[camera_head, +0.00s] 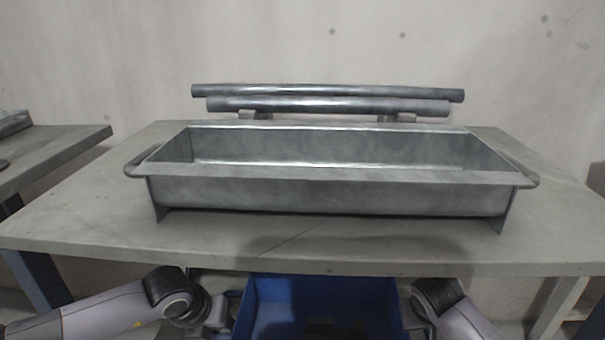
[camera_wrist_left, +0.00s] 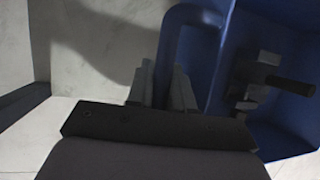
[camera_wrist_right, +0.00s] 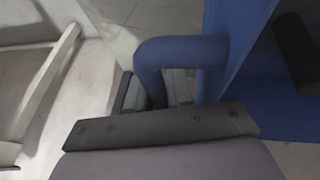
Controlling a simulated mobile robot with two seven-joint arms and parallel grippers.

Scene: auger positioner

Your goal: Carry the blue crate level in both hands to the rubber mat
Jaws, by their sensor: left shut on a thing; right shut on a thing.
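The blue crate (camera_head: 318,300) is at the bottom of the head view, in front of the table, between my two arms. Its lower part is cut off by the picture edge. My left gripper (camera_wrist_left: 165,85) is shut on the crate's handle at one end, seen in the left wrist view. My right gripper (camera_wrist_right: 165,90) is shut on the blue handle (camera_wrist_right: 180,52) at the other end. In the left wrist view, grey parts and a dark cylinder (camera_wrist_left: 290,85) lie inside the crate. No rubber mat can be made out.
A grey table (camera_head: 100,220) stands directly ahead, carrying a long metal trough (camera_head: 330,195) with end handles. Two metal bars (camera_head: 330,98) rest on supports behind it. Another table (camera_head: 50,150) stands at the left. A pale wall closes off the back.

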